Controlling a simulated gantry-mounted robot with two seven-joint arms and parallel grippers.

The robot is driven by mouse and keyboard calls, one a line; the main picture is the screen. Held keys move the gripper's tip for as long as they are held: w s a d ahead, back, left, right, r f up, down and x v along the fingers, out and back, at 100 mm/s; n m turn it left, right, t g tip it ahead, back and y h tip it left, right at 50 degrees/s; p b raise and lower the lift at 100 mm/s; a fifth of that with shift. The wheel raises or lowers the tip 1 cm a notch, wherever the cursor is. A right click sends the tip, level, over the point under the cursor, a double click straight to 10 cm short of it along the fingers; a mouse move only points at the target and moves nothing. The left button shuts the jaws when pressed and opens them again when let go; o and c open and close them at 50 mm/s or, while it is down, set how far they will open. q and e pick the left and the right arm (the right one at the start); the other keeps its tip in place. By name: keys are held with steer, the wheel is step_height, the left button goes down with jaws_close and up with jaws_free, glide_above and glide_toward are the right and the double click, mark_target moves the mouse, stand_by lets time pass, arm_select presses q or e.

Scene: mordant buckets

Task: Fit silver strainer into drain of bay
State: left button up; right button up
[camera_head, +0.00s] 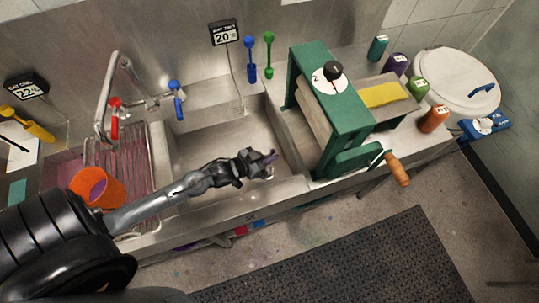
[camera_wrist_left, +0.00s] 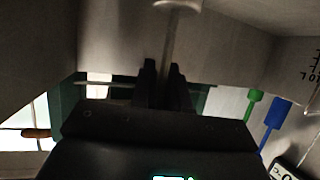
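My left gripper (camera_head: 268,160) reaches from the left over the front part of the right sink bay (camera_head: 205,143). In the left wrist view the two dark fingers of the gripper (camera_wrist_left: 164,85) stand close together around a thin pale stem. The stem runs up to a round, pale metal end near the top edge. This looks like the silver strainer (camera_wrist_left: 178,6), held by its stem. In the head view the strainer is too small to make out clearly beside the fingers. I cannot make out the bay's drain in either view. My right gripper is not in view.
A green mangle (camera_head: 345,125) stands right of the bay. Blue (camera_head: 250,58) and green (camera_head: 268,55) tools hang behind. Coloured bottles and a white lidded bin (camera_head: 450,75) are farther right.

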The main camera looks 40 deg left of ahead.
arm_select(q)
steer(key=o, duration=0.4)
steer(key=shift+r, duration=0.2)
steer(key=p+v, duration=0.1)
steer(key=v, duration=1.1)
steer(key=shift+a, duration=0.1)
